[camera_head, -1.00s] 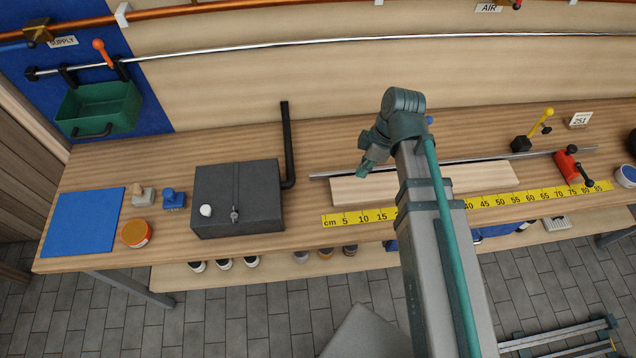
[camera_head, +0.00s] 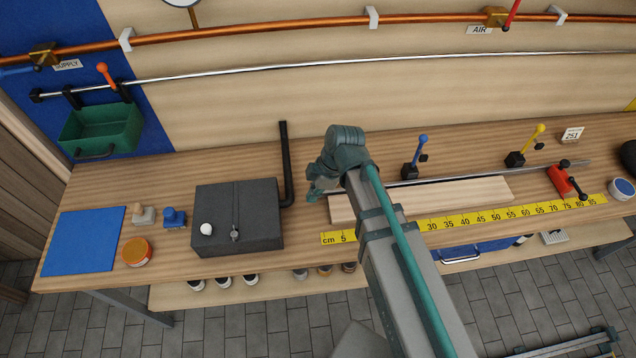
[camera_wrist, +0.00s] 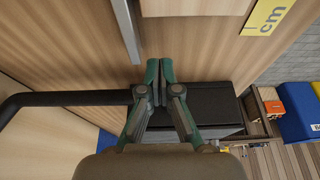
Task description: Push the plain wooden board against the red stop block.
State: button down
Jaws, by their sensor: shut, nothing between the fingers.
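The plain wooden board (camera_head: 465,194) lies flat on the bench behind the yellow ruler, its left end near the ruler's low numbers. My arm hides part of it. The red stop block (camera_head: 562,180) stands beyond the board's right end, with a clear gap between them. My gripper (camera_head: 314,194) is at the board's left end. In the wrist view my gripper (camera_wrist: 160,66) is shut and empty, its fingertips apart from the end of the board (camera_wrist: 195,8). The stop block is out of the wrist view.
A metal rail (camera_head: 440,178) runs along the board's back side. The yellow ruler (camera_head: 470,219) lies in front. A dark box (camera_head: 262,215) with a black pipe (camera_head: 287,160) stands left of my gripper. Blue (camera_head: 416,155) and yellow (camera_head: 528,146) levers stand behind the rail.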

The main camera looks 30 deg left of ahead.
aim_at(321, 204)
jog(key=shift+p+x, duration=0.35)
jog(key=shift+x, duration=0.6)
jog(key=shift+w+d+p, duration=0.5)
jog(key=shift+w+d, duration=0.4)
jog(key=shift+d, duration=0.15)
jog(key=shift+w+d, duration=0.4)
jog(key=shift+d, duration=0.05)
jog(key=shift+d+f, duration=0.1)
